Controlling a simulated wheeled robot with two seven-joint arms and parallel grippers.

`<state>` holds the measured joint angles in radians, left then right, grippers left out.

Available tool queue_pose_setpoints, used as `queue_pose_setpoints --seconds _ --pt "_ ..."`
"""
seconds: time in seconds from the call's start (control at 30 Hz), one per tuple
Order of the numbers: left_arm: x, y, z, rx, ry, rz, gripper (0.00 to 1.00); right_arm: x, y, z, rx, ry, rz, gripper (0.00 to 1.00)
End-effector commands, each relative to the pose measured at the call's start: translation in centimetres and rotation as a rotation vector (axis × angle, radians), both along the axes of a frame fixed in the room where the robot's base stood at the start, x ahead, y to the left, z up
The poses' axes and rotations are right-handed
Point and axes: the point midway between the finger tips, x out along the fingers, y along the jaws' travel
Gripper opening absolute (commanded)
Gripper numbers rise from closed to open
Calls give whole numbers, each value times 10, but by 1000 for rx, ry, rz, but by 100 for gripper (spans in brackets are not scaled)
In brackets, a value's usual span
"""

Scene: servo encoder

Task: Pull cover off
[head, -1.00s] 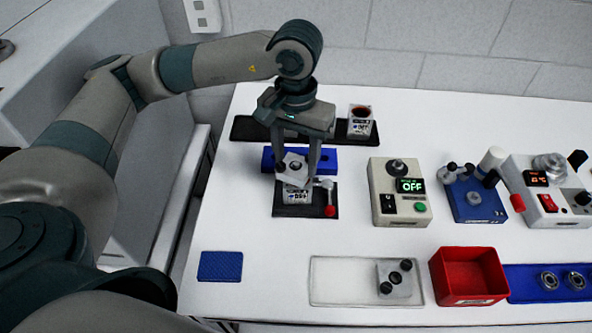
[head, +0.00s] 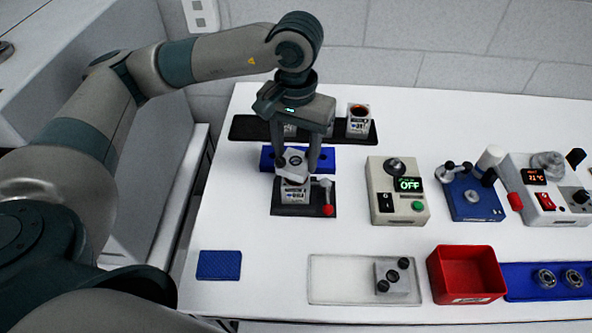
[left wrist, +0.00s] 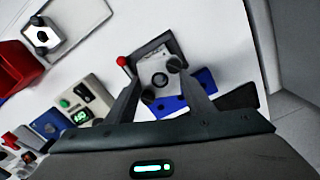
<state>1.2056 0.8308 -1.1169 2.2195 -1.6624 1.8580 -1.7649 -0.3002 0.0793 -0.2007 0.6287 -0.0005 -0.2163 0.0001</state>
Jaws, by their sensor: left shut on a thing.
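My left gripper (head: 295,166) points down and is shut on a light grey cover (head: 292,160) with a dark round spot. The cover is just above a white labelled servo body (head: 295,193), which sits on a dark fixture (head: 287,210) with a red-knobbed lever (head: 328,208). Whether the cover still touches the body, I cannot tell. In the left wrist view the cover (left wrist: 157,78) lies between the two fingers, with the red knob (left wrist: 122,61) beside it. My right gripper is not in view.
A blue block (head: 330,160) and a black rack (head: 245,129) with another labelled unit (head: 358,120) stand behind. A grey box with an OFF display (head: 398,195) is to the right. A blue pad (head: 219,265), clear tray (head: 340,280) and red bin (head: 466,275) lie in front.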

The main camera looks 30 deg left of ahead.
Motion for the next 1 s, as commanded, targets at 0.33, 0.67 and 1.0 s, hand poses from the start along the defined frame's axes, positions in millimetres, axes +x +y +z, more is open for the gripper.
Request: queue_pose_setpoints --seconds 0.33,0.67,1.0 --pt "1 0 23 -1 -2 1 27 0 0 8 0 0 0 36" --pt "0 0 44 0 -1 1 27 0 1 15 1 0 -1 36" --pt "0 0 60 -1 -1 0 27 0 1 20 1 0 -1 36"
